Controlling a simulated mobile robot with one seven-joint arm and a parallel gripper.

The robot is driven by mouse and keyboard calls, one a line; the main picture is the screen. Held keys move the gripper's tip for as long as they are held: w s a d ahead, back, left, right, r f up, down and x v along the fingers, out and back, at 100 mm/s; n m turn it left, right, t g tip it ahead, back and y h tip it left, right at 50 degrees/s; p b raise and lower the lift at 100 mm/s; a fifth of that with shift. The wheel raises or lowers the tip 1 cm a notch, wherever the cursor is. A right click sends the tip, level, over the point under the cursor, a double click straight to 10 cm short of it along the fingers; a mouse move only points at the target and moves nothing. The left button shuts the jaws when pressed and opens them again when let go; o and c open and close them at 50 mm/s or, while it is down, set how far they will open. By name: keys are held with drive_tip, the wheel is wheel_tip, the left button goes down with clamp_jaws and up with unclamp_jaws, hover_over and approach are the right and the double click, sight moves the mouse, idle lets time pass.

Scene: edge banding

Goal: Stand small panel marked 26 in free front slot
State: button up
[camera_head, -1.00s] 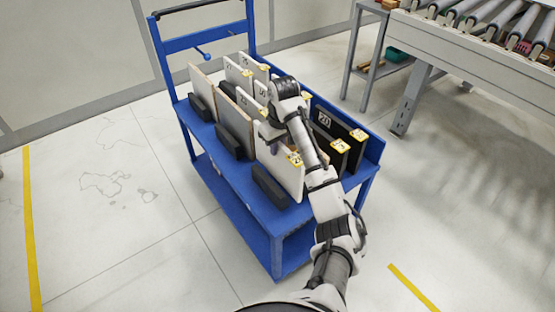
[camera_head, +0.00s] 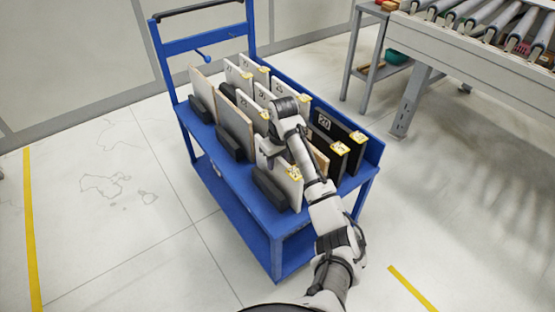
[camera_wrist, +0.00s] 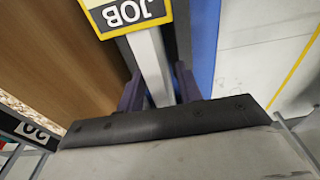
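A small white panel (camera_head: 282,182) with a yellow label stands in the front left slot of the blue cart, next to a black block (camera_head: 270,188). Its number is hidden in the head view, so I cannot read a 26. My gripper (camera_head: 272,152) is low over its top edge. In the wrist view the panel's white edge (camera_wrist: 151,62) runs between the two dark fingers of my gripper (camera_wrist: 160,92), which look shut on it. A yellow JOB label (camera_wrist: 125,14) sits at its far end.
Behind it on the blue cart (camera_head: 262,222) stand several white panels (camera_head: 236,125) between black blocks. Dark panels, one marked 20 (camera_head: 322,122), stand close on the right. A brown panel face (camera_wrist: 60,50) lies near the left finger. A roller conveyor (camera_head: 480,45) is back right.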

wheel_tip(320, 180, up, 12)
drive_tip(key=s+p, duration=0.1)
drive_tip(key=shift+d+r, duration=0.15)
drive_tip(key=shift+d, duration=0.3)
drive_tip(key=shift+a, duration=0.1)
